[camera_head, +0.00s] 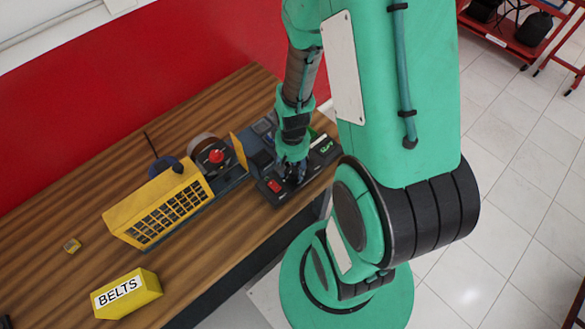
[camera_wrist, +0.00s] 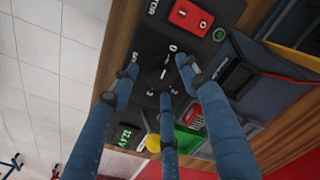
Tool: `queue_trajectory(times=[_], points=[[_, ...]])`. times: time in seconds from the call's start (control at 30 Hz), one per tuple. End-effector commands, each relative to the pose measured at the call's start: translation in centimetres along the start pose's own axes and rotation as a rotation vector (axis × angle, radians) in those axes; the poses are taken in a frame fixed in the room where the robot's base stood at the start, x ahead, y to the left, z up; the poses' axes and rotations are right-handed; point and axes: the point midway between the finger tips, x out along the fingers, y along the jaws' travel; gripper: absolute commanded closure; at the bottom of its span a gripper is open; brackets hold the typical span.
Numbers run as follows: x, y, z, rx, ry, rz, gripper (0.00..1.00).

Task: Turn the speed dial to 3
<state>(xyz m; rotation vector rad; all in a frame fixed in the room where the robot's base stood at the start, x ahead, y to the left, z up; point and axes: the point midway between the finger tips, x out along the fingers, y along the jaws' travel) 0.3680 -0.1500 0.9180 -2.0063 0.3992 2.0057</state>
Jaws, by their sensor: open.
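The speed dial (camera_wrist: 164,73) is a dark knob on a black control panel, with white marks including 0, 2 and 3 around it. A small white line shows on it, but I cannot tell surely which mark it points to. My gripper (camera_wrist: 160,78) has three blue fingers, spread open around the dial. I cannot tell whether any finger touches it. In the head view my gripper (camera_head: 293,170) is over the black control box (camera_head: 270,199) and hides the dial.
A red rocker switch (camera_wrist: 190,18) and green button (camera_wrist: 219,34) lie beside the dial. A green-lit display (camera_wrist: 125,136) and yellow knob (camera_wrist: 152,143) are on the other side. The yellow engine trainer (camera_head: 160,205) and yellow BELTS box (camera_head: 127,293) stand on the wooden table (camera_head: 40,250).

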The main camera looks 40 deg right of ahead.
Motion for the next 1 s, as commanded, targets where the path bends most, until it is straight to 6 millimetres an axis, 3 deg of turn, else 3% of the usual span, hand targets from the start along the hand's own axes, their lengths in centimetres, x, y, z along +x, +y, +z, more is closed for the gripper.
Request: queue_trajectory(times=[0.1, 0.3, 0.33, 0.67, 1.0], points=[[-0.01, 0.00, 0.00, 0.000, 0.000, 0.000, 0.56], [-0.01, 0.00, 0.02, 0.000, 0.000, 0.000, 0.96], [-0.02, 0.00, 0.01, 0.000, 0.000, 0.000, 0.99], [-0.03, 0.00, 0.02, 0.021, -0.001, 0.000, 0.99], [-0.09, 0.00, 0.02, 0.175, 0.000, 0.000, 0.99]])
